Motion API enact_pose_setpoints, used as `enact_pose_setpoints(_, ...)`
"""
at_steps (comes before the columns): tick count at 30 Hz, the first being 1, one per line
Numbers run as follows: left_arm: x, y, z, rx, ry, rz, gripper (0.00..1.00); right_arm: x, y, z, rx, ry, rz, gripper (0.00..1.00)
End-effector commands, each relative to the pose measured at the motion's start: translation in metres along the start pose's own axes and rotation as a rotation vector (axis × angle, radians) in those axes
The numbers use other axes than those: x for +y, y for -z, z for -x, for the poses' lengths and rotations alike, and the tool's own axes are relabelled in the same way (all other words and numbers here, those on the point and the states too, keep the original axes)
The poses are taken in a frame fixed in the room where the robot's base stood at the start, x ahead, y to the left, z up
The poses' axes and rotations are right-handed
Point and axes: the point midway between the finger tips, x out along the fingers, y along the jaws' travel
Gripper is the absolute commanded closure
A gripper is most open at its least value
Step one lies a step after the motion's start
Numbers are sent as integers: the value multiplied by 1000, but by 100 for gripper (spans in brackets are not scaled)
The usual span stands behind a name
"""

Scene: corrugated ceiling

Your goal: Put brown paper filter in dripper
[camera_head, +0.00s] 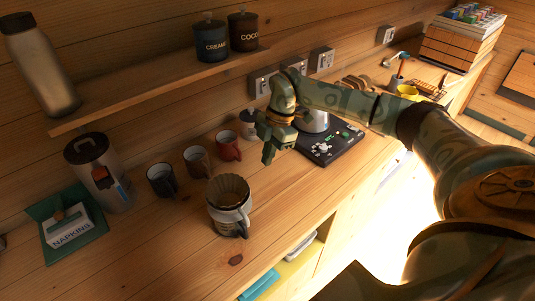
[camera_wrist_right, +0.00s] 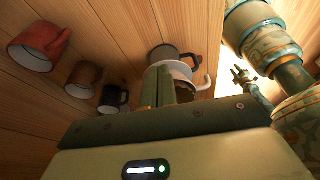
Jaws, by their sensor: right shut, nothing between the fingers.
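The brown paper filter (camera_head: 228,187) is a fluted brown cone. It sits inside the mouth of the dripper (camera_head: 229,208), which stands on a carafe (camera_head: 232,228) on the wooden counter. My right gripper (camera_head: 268,155) is shut and empty, above the counter, up and to the right of the filter and apart from it. In the right wrist view its closed fingers (camera_wrist_right: 166,92) overlap the dripper and carafe (camera_wrist_right: 180,68), and the filter cannot be made out. My left gripper (camera_wrist_right: 241,76) shows small in the right wrist view; its opening is unclear.
A black mug (camera_head: 161,180), a brown mug (camera_head: 196,161) and a red mug (camera_head: 228,146) stand behind the carafe. A black scale (camera_head: 325,147) with a kettle (camera_head: 316,122) is at right. Napkins (camera_head: 70,230) lie left. The counter front is clear.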

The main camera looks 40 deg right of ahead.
Motion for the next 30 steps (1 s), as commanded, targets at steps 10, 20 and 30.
enact_pose_setpoints(10,1,-1,-1,-1,-1,-1,67,-1,0,-75,1,4,1,100)
enact_pose_setpoints(20,4,2,8,2,-6,-3,67,0,36,-82,-1,0,3,100)
enact_pose_setpoints(30,4,2,8,2,-6,-3,67,0,38,-83,-1,0,3,100)
